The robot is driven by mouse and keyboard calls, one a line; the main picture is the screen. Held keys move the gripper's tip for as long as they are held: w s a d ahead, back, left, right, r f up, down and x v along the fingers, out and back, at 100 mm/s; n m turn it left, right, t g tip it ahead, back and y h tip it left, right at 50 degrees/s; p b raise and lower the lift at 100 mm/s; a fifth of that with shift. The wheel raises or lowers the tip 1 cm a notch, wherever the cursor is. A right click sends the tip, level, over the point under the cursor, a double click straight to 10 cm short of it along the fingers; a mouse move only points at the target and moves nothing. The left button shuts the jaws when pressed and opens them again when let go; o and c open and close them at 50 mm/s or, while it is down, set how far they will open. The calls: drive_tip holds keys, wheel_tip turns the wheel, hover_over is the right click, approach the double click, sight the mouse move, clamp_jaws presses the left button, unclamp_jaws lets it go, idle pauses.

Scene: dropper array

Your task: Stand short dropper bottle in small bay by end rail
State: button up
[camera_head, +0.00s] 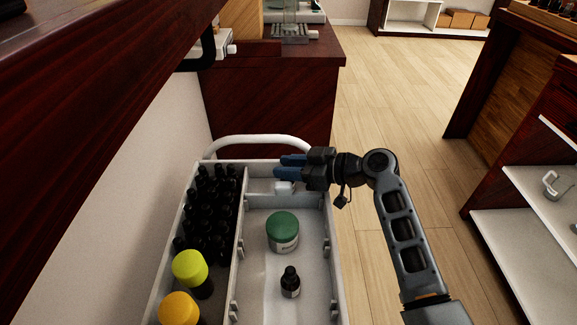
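The short dropper bottle (290,283), with a black cap and pale label, stands upright in the large right-hand compartment of the white trolley tray. The small bay (258,187) lies at the tray's far end, next to the white end rail (258,139). My gripper (280,166) is over the right part of this bay, its blue fingers pointing left. The fingers overlap in this view, so their gap is unclear; no bottle shows between them. A small white block (284,187) shows just below the fingers; I cannot tell what it is. My gripper hides part of the bay.
A green-lidded jar (283,232) stands between the small bay and the dropper bottle. Several black bottles (212,205) fill the left compartment, with a yellow-green-capped (190,267) and an orange-capped bottle (178,308) nearer. A dark wood cabinet (270,100) stands beyond the rail.

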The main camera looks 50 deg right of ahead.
drive_tip(key=shift+r, duration=0.2)
drive_tip(key=v, duration=1.2)
drive_tip(key=shift+b, duration=0.3)
drive_tip(key=shift+d, duration=0.1)
